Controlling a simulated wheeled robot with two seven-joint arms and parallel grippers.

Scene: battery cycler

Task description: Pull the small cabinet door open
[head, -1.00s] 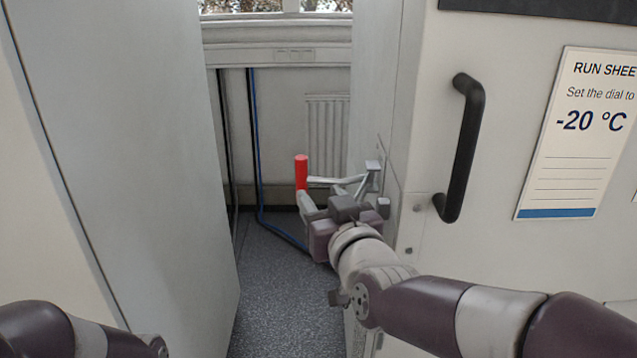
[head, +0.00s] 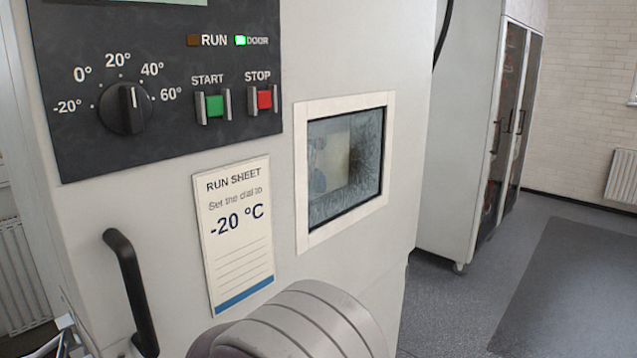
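The small cabinet's pale front door (head: 165,225) fills the left and middle of the head view. A black vertical bar handle (head: 131,285) is on its left side. A framed window (head: 345,165) is set in the front, right of the run sheet (head: 235,235). The front looks closed, though its left edge is partly out of view. A rounded grey link of my own arm covers the bottom middle. Neither gripper shows. A small silver metal part at the lower left corner is cut off, and I cannot tell what it is.
A dark panel (head: 165,150) above holds a dial (head: 125,108), a green START button (head: 215,105) and a red STOP button (head: 264,99). The DOOR lamp (head: 240,41) glows green. A tall cabinet (head: 465,130) stands behind right. Grey floor at right is clear.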

